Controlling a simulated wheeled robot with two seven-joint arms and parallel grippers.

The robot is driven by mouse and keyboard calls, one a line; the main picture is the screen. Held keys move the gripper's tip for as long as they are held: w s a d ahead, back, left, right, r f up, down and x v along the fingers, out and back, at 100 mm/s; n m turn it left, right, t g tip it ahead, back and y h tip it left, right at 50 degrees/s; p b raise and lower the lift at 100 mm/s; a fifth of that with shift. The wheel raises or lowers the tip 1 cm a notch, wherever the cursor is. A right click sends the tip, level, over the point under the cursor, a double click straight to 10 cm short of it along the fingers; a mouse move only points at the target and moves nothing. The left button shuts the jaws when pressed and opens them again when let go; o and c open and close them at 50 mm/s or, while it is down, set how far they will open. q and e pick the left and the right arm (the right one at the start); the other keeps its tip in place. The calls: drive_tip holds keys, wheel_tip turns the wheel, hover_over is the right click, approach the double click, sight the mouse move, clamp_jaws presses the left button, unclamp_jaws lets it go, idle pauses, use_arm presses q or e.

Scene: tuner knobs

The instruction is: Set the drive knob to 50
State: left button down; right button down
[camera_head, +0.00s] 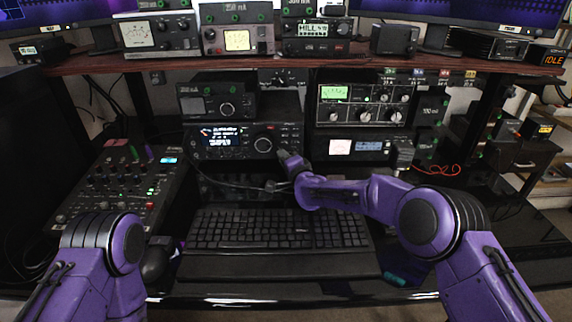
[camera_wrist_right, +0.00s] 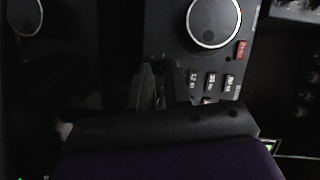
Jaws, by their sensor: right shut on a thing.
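The radio (camera_head: 222,140) with a lit blue-and-white display stands on the desk below the shelf. Its large round dial (camera_head: 263,145) shows at the right of its front. My right gripper (camera_head: 285,155) is at the radio's lower right front, just right of the dial. In the right wrist view my gripper fingers (camera_wrist_right: 150,92) are together against the dark panel, shut on a small knob that they hide. A large silver-rimmed dial (camera_wrist_right: 213,22) is up and right of them. I cannot read the drive label or the knob's setting. My left gripper is not in view.
Small panel buttons (camera_wrist_right: 210,80) and a red button (camera_wrist_right: 241,51) lie close right of the fingers. A keyboard (camera_head: 280,229) lies below the right forearm. A mixer (camera_head: 118,190) stands left. A cable (camera_head: 225,182) hangs before the radio.

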drive_tip(key=shift+a+f+m+b, duration=0.2)
drive_tip(key=shift+m+b, duration=0.1)
drive_tip(key=shift+b, duration=0.1)
drive_tip(key=shift+r, duration=0.1)
drive_tip(key=shift+s, duration=0.1)
drive_tip(key=c, duration=1.1)
unclamp_jaws()
drive_tip(key=shift+a, duration=0.15)
drive_tip(key=shift+d, duration=0.2)
